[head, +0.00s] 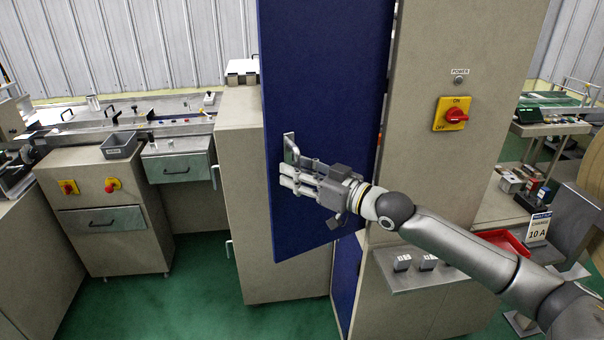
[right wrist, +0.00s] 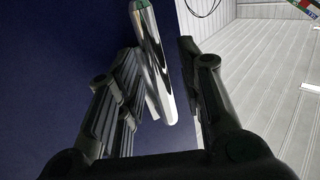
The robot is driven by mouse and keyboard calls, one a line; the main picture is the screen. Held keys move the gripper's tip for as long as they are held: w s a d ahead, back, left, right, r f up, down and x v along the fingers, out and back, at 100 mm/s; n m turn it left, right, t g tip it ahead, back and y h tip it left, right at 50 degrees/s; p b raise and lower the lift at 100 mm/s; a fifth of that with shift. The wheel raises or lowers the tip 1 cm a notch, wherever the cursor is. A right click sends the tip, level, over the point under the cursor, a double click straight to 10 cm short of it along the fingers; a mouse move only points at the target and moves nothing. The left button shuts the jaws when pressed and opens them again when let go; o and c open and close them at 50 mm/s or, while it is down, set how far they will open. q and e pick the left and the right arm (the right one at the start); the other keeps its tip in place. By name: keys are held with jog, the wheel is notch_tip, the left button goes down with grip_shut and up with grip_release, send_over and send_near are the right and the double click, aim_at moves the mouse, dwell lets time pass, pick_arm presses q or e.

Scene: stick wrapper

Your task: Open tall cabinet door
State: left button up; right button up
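The tall cabinet's dark blue door (head: 325,75) fills the middle of the head view. It stands ajar, its lower edge angled out from the cabinet front. Its metal handle (head: 289,147) is near the door's left edge. My right gripper (head: 287,177) is at the handle, its arm coming in from the right. In the right wrist view the handle (right wrist: 152,60) lies between the two fingers (right wrist: 158,105), which are apart with gaps beside it. The blue door surface (right wrist: 50,60) fills the left of that view. My left gripper is not in view.
A beige panel with a red and yellow power switch (head: 452,114) is right of the door. A beige cabinet (head: 245,200) stands left, behind the door's edge. A lower blue panel (head: 345,275) shows beneath. Green floor (head: 190,290) is clear at front left.

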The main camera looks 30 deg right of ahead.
jog(key=v, duration=1.2)
dwell(0.5)
dwell(0.6)
